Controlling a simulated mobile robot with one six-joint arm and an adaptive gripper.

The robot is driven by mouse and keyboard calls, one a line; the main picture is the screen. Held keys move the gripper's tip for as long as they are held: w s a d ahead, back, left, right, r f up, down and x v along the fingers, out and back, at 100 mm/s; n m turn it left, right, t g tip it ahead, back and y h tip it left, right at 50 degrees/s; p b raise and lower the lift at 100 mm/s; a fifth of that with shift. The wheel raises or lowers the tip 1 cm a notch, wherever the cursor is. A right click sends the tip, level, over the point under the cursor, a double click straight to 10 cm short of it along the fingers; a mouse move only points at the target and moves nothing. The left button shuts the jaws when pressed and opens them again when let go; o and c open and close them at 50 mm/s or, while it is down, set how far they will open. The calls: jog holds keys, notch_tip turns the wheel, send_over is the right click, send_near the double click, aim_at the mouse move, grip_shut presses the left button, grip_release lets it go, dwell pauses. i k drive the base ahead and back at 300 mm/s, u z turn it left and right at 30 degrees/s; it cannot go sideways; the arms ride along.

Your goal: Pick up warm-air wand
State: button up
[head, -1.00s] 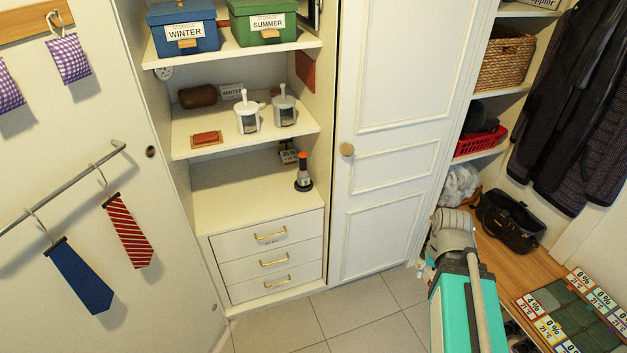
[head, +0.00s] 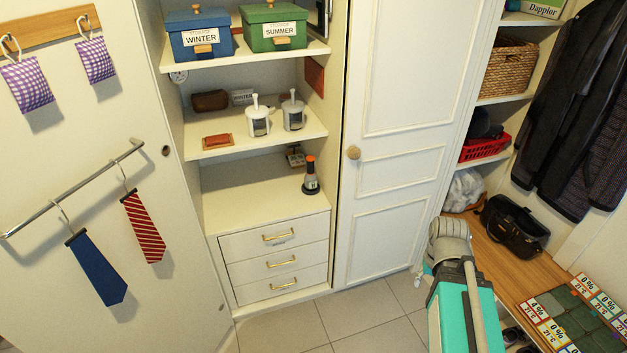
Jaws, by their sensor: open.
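An upright device with an orange top, a grey body and a dark round base (head: 310,175) is probably the warm-air wand. It stands on the cabinet ledge above the drawers, near the ledge's right side. My gripper (head: 419,279) shows only as a small pale piece beside my arm, low and right of the device. It is well apart from the device, with nothing seen in it. Its fingers are mostly hidden by my arm.
The ledge (head: 240,195) left of the device is clear; a small dark item (head: 295,156) sits behind it. A closed door panel (head: 395,175) stands to the right. The bench at right holds a black bag (head: 515,226).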

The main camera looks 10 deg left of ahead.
aim_at(311, 178)
jog(key=u, duration=0.1)
jog(key=i, duration=0.95)
jog(key=z, duration=0.05)
